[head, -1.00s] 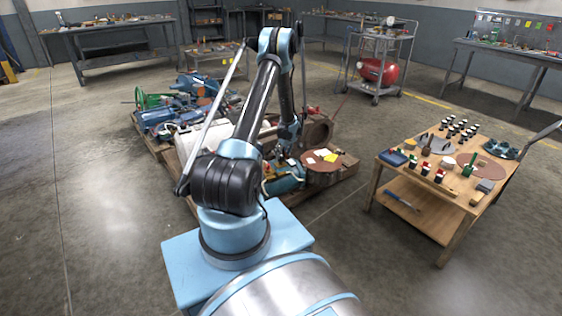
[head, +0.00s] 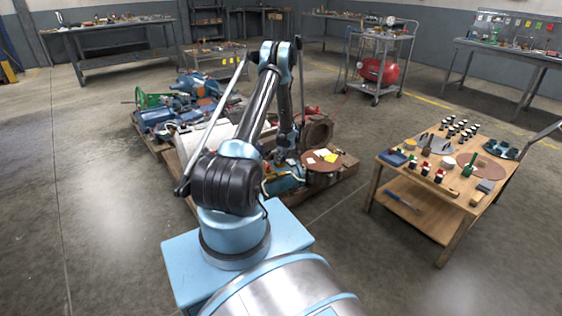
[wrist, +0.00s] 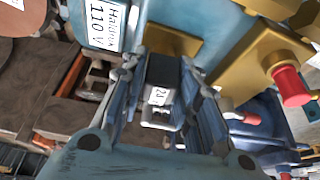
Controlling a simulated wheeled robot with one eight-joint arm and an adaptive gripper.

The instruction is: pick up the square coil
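The square coil (wrist: 162,72) is a small black block with a white label that seems to read "24", seen near the middle of the wrist view. My gripper (wrist: 161,82) has its two blue fingers on either side of it. The fingers look spread, with gaps between them and the block, so the gripper appears open around the coil. I cannot tell whether the fingertips touch it. In the head view my arm reaches down over the loaded pallet; the coil cannot be made out there.
A light blue body with a "110 V" label (wrist: 103,24) lies close to the left finger. A brass fitting with a red cap (wrist: 291,87) is at the right. The pallet (head: 338,184) is crowded. A wooden table (head: 440,224) with small parts stands right; floor at left is clear.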

